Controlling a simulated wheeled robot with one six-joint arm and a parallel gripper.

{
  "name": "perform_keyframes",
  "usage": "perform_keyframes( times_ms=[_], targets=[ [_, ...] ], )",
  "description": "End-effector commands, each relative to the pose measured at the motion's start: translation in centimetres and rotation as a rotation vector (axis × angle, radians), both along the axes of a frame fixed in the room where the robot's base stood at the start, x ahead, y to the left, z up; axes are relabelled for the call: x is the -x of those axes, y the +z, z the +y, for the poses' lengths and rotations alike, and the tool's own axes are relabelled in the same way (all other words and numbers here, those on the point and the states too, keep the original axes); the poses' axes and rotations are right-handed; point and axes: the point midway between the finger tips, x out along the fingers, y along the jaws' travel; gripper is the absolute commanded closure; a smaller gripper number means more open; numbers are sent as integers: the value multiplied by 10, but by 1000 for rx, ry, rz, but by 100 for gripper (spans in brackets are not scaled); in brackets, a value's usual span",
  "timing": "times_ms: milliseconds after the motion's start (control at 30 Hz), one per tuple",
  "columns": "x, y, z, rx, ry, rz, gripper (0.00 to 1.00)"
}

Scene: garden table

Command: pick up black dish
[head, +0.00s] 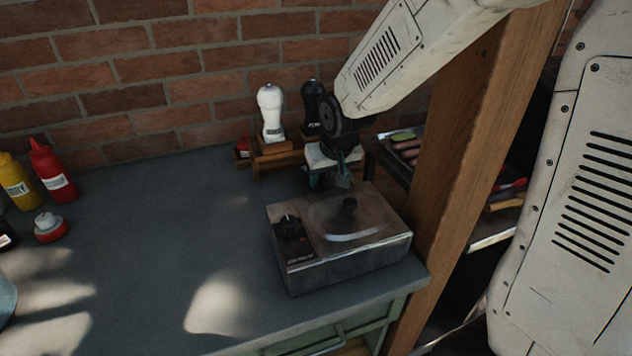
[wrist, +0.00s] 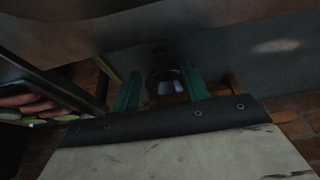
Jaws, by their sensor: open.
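My gripper (head: 330,180) is open, its green fingers pointing down just behind the metal burner box in the head view. In the wrist view the two fingers of my gripper (wrist: 162,78) stand apart. A small dark thing (wrist: 165,76) with pale shiny patches shows between them. It may be the black dish, but the picture is too dark to be sure, and I cannot tell whether the fingers touch it. I make out no black dish in the head view, where my gripper and the box may hide it.
The burner box (head: 345,252) stands close in front of my gripper. A white mill (head: 270,112) and a black mill (head: 312,108) stand by a wooden rack (head: 277,147) near the brick wall. A wooden post (head: 475,150) rises at right. The table's middle (head: 160,220) is clear.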

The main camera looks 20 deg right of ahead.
Motion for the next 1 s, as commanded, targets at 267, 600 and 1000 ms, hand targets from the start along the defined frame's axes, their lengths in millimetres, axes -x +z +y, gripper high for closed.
perform_keyframes(
  times_ms=[267,600,1000],
  targets=[
    [-16,-34,2,1,-1,4,55],
    [-19,-38,0,1,-4,1,63],
    [-19,-37,0,1,-4,1,100]
  ],
)
